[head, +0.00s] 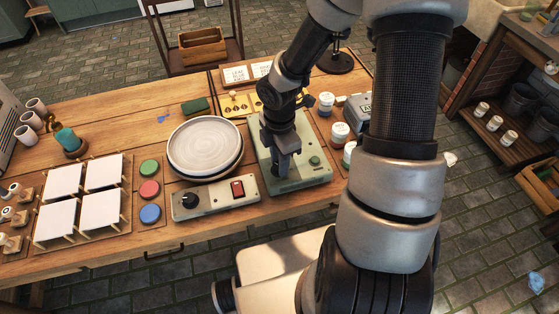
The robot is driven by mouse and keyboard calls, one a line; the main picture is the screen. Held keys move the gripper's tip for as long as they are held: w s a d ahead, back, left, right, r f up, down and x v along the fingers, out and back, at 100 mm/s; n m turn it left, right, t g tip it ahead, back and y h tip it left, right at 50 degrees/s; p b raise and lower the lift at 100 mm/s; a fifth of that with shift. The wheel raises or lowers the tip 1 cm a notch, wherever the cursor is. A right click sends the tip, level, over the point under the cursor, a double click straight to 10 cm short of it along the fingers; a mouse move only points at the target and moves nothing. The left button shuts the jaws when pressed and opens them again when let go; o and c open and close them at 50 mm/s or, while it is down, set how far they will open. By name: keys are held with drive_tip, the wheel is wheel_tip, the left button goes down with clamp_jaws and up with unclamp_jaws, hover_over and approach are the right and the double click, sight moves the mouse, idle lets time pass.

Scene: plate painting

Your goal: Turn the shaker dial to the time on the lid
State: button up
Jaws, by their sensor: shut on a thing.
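The shaker (318,176) is a pale green box near the table's front edge, with a small green button on its right part. My gripper (285,172) points down over its left part and is shut, seemingly on the shaker dial, which the gripper hides. The dial's setting cannot be read. No time on a lid is readable from here.
Left of the shaker are a round pottery wheel (205,143) and its control box (215,199) with a black knob and a red switch. White tiles (62,180) and three coloured discs lie further left. My arm's large links cover the right side.

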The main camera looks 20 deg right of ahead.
drive_tip(key=m, duration=0.4)
drive_tip(key=shift+m, duration=0.4)
drive_tip(key=m+b, duration=0.1)
drive_tip(key=m, duration=0.3)
drive_tip(key=m+b, duration=0.1)
drive_tip(key=m, duration=0.4)
drive_tip(key=shift+m+b, duration=0.55)
drive_tip(key=shift+m, duration=1.35)
drive_tip(key=o, duration=1.1)
drive_tip(key=shift+c, duration=0.2)
drive_tip(key=shift+r, duration=0.1)
